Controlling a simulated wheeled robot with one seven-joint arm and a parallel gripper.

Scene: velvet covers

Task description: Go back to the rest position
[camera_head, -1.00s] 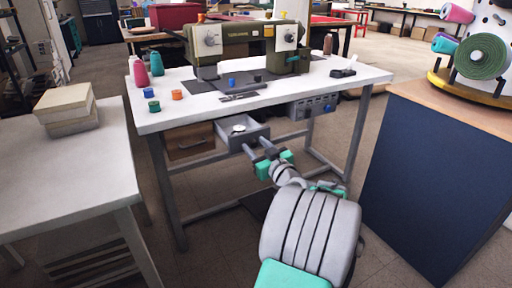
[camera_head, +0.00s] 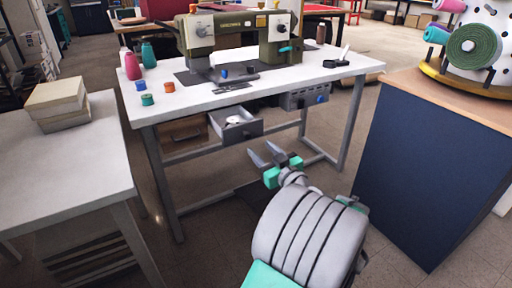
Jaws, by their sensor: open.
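My gripper (camera_head: 266,157) is open and empty, its two grey fingers apart. It is in front of the sewing table (camera_head: 330,66), below the tabletop, just to the right of the open grey drawer (camera_head: 240,131). A small pale round thing (camera_head: 234,120) lies in the drawer; what it is, I cannot tell. My gripper appears apart from the drawer. An olive sewing machine (camera_head: 232,27) stands on the tabletop.
A white table (camera_head: 70,165) with a stack of boxes (camera_head: 58,100) is at the left. A dark blue cabinet (camera_head: 430,170) stands at the right. Thread spools, including a pink one (camera_head: 132,66), stand on the sewing table. Floor between the cabinets is clear.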

